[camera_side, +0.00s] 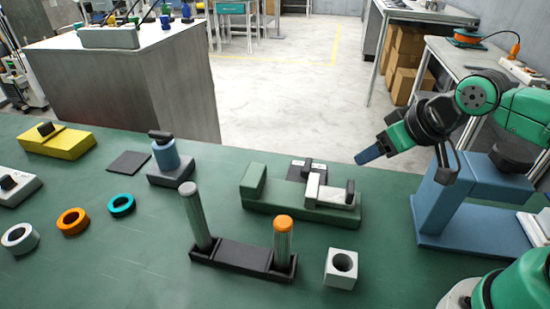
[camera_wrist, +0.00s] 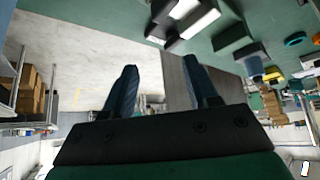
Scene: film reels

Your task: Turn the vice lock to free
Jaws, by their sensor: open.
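The vice (camera_side: 290,211) is a long green block on the bench with a raised green fixed jaw at its left end. A pale sliding jaw (camera_side: 331,196) with a black upright handle (camera_side: 350,191) is at its right. Behind it is a dark grey block (camera_side: 318,176) with small pale labels, too small to read, and a black knob (camera_side: 307,165), which looks like the lock; its setting is unclear. My gripper (camera_side: 368,156) is open and empty, above and right of the vice, apart from it. In the wrist view, my blue fingers (camera_wrist: 160,82) are spread; pale and dark vice parts (camera_wrist: 195,20) show at the top.
A black tray (camera_side: 240,256) with two upright rods stands in front of the vice, beside a white holed block (camera_side: 341,269). A blue stand (camera_side: 445,215) is at right. Coloured rings (camera_side: 73,221), a blue cylinder (camera_side: 167,157) and a yellow block (camera_side: 57,141) are left.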

